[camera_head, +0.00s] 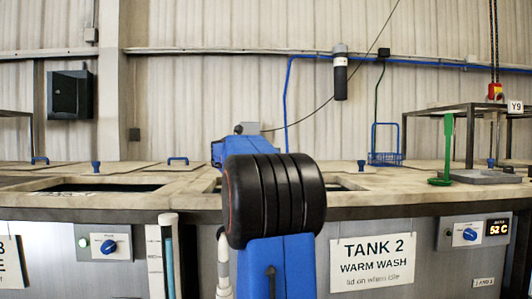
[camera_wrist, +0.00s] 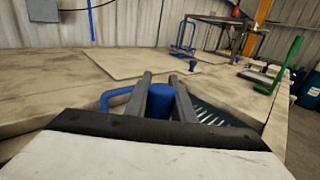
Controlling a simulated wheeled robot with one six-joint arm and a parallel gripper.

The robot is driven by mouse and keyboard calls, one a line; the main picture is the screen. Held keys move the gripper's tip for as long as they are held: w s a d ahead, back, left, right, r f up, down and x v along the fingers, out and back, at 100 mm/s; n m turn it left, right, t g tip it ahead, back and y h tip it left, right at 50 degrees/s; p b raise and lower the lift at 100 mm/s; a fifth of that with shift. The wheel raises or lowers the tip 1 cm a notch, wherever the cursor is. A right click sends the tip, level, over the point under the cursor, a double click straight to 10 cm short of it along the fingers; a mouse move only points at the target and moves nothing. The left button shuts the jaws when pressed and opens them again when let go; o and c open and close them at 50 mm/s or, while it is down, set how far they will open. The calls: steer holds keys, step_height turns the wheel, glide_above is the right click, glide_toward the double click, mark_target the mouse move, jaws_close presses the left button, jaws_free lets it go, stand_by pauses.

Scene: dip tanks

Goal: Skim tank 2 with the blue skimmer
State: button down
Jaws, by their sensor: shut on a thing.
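In the wrist view, my gripper (camera_wrist: 162,88) is shut on an upright blue cylindrical grip (camera_wrist: 160,101), which looks like the handle of the blue skimmer. Its lower part is hidden behind my gripper body. The dark opening of tank 2 (camera_wrist: 215,113), with pale stripes in it, shows right of the fingers. In the head view my arm covers the gripper and the middle of the opening; its right end (camera_head: 345,184) shows above the TANK 2 WARM WASH sign (camera_head: 373,262). I cannot tell whether the skimmer touches the liquid.
A blue loop handle (camera_wrist: 115,98) is close left of the fingers. A blue knob (camera_head: 361,166) stands on the bench top. A blue wire basket (camera_head: 385,158) is behind, and a green tool (camera_head: 446,150) stands at the right. Another opening (camera_head: 95,187) lies left.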

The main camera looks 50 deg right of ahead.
steer(key=w+a, duration=0.3)
steer(key=a, duration=0.4)
steer(key=w+a, duration=0.3)
steer(key=a, duration=0.4)
steer(key=shift+w+a, duration=0.2)
steer(key=shift+w, duration=0.2)
stand_by(1.1)
steer(key=shift+r, duration=0.1)
step_height(320, 180, up, 15)
stand_by(1.0)
stand_by(0.9)
